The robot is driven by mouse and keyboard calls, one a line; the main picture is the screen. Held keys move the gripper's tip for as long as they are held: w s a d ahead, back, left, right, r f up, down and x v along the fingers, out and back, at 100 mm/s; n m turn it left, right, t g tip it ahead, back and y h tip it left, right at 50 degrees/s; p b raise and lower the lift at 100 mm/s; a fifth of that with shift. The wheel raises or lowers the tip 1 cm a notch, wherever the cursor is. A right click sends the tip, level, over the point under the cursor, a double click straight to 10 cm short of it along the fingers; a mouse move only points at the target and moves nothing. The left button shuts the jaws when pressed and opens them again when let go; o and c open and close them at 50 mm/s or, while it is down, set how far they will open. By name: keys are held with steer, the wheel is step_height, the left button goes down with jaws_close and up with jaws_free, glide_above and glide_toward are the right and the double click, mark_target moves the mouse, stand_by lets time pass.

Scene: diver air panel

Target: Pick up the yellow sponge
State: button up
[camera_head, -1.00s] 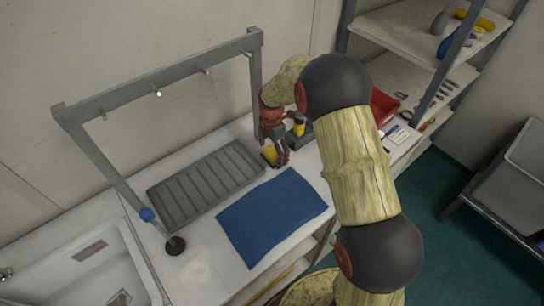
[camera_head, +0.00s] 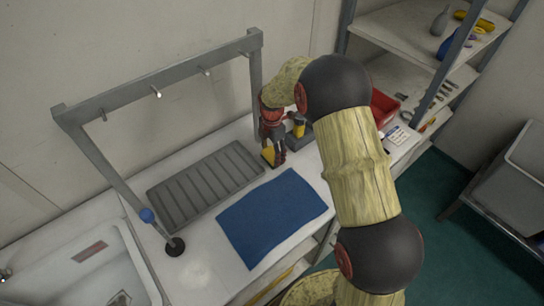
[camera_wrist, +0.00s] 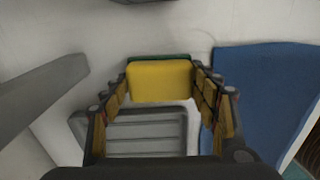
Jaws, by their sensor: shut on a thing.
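The yellow sponge (camera_wrist: 160,81) shows in the wrist view between the two fingers of my gripper (camera_wrist: 161,88), with a green layer along its far edge. The fingers touch it on both sides and are shut on it. In the head view the sponge (camera_head: 268,155) is a small yellow patch beside my gripper (camera_head: 274,152), partly hidden by the fingers. It is at the right end of the grey ribbed drain tray. I cannot tell whether it still touches the counter.
The grey ribbed tray (camera_head: 207,185) and a blue cloth (camera_head: 271,216) lie on the white counter. A metal rail frame (camera_head: 160,82) stands over the tray. A black-and-yellow item (camera_head: 299,130) stands close behind my gripper. A red bin (camera_head: 383,107) is to the right. A sink (camera_head: 85,275) is at lower left.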

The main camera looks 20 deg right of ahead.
mark_target(272, 154)
steer(key=shift+r, duration=0.65)
step_height(272, 154, up, 2)
steer(key=shift+s+a+r+p, duration=0.1)
steer(key=shift+r+p, duration=0.15)
steer(key=shift+p, duration=0.15)
steer(key=s+a+r+p, duration=0.2)
steer(key=s+a+r, duration=0.4)
steer(key=s+r, duration=0.3)
steer(key=shift+s, duration=1.65)
steer(key=shift+r, duration=0.1)
steer(key=o, duration=0.6)
steer(key=shift+c, duration=0.2)
steer(key=c, duration=0.4)
